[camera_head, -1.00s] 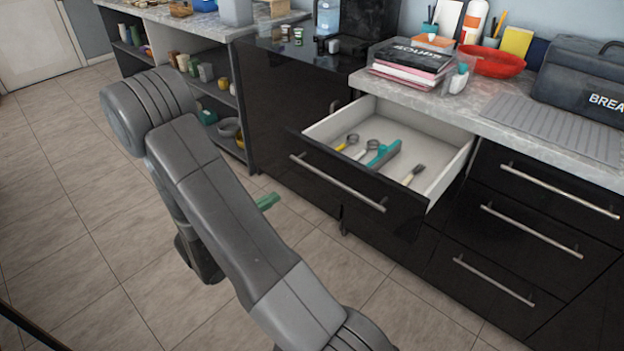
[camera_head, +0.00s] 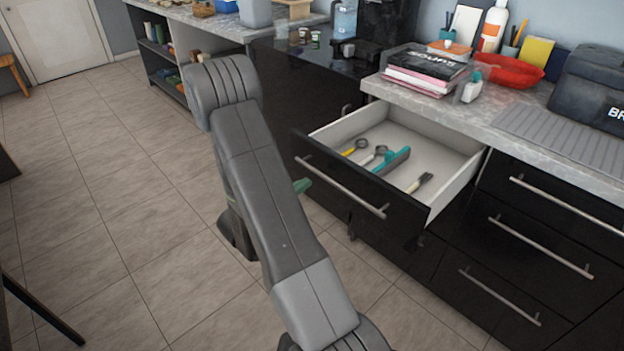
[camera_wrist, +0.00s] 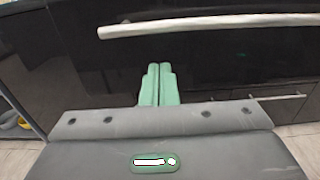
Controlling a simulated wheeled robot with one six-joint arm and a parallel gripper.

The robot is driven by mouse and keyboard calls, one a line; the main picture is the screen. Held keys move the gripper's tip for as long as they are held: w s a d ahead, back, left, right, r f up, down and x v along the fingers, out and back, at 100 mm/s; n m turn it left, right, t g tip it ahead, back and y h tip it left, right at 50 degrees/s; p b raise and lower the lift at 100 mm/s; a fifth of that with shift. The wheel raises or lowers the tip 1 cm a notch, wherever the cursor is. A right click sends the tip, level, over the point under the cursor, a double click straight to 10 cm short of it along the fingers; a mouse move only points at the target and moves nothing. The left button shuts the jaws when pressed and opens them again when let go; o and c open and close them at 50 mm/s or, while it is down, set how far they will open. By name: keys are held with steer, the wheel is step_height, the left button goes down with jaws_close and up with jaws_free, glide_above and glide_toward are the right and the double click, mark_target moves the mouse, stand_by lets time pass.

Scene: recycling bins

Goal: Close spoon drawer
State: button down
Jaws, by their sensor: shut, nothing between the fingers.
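The open drawer (camera_head: 341,186) has a glossy black front and white inner walls. It holds several utensils: a teal-handled tool (camera_head: 391,161), a brush (camera_head: 419,182) and smaller pieces with ring ends. No spoon can be made out clearly. Its long silver handle (camera_head: 340,187) shows in the wrist view (camera_wrist: 200,25) across the top. My gripper, with green fingers (camera_wrist: 158,84), is shut and empty, pointing at the black front below the handle. In the head view, a green fingertip (camera_head: 302,186) shows beside the drawer's left end. Whether it touches the front cannot be told.
Closed black drawers (camera_head: 540,245) stand to the right. The grey countertop (camera_head: 500,115) above carries books (camera_head: 432,70), a red bowl (camera_head: 516,73) and a dark box (camera_head: 592,90). Open shelves (camera_head: 160,60) stand at the back left. The tiled floor (camera_head: 100,190) on the left is clear.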

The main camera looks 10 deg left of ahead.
steer(key=shift+x, duration=1.95)
